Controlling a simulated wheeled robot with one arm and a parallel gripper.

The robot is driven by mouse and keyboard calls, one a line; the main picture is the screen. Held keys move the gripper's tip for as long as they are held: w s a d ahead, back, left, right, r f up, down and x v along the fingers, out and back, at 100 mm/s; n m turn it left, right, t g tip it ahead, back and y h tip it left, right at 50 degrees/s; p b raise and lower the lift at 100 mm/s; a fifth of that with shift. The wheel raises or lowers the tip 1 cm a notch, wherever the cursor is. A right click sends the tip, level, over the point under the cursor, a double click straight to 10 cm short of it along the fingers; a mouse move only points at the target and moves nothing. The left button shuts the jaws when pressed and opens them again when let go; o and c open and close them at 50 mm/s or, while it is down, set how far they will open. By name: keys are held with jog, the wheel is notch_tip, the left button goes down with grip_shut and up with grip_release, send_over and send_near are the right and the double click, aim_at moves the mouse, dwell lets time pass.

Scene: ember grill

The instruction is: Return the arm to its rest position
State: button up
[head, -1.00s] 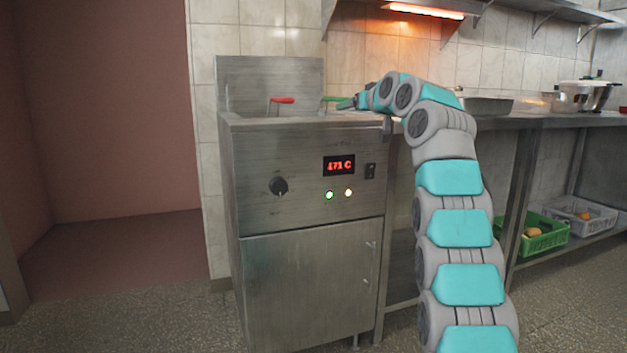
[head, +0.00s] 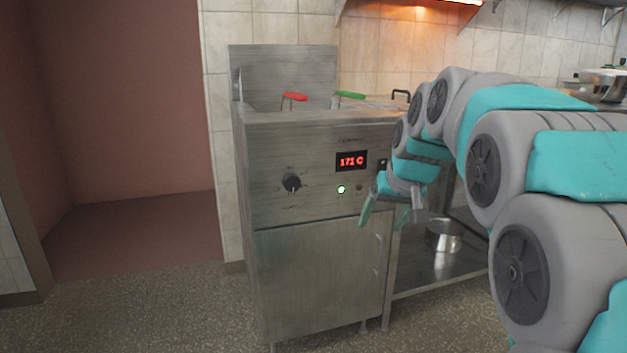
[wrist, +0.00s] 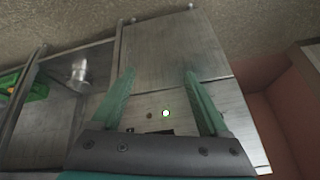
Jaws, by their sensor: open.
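My arm (head: 520,110) reaches in from the right in the head view and bends down in front of the fryer. My gripper (head: 384,216) hangs beside the right part of the fryer's front panel, its fingers pointing down. In the wrist view my gripper (wrist: 158,78) has its two green fingers spread wide with nothing between them.
A red handle (head: 294,97) and a green handle (head: 349,95) stick up from the fryer's top. A metal pot (head: 443,236) stands on the low shelf to the right. A green crate (wrist: 36,82) shows in the wrist view. The floor (head: 150,300) at left is clear.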

jog(key=s+f+g+p, duration=0.1)
jog(key=s+f, duration=0.4)
jog(key=s, duration=0.8)
jog(key=s+f+g+h+p, duration=0.1)
jog(key=s+f+g, duration=0.3)
jog(key=s, duration=0.9)
jog(key=s+d+f+g+p, duration=0.1)
jog(key=s+f+g+p, duration=0.1)
jog(key=s+f, duration=0.5)
jog(key=s, duration=0.6)
jog(key=shift+s+g+h, duration=0.2)
jog(key=shift+g+h, duration=0.1)
jog(key=shift+w, duration=0.1)
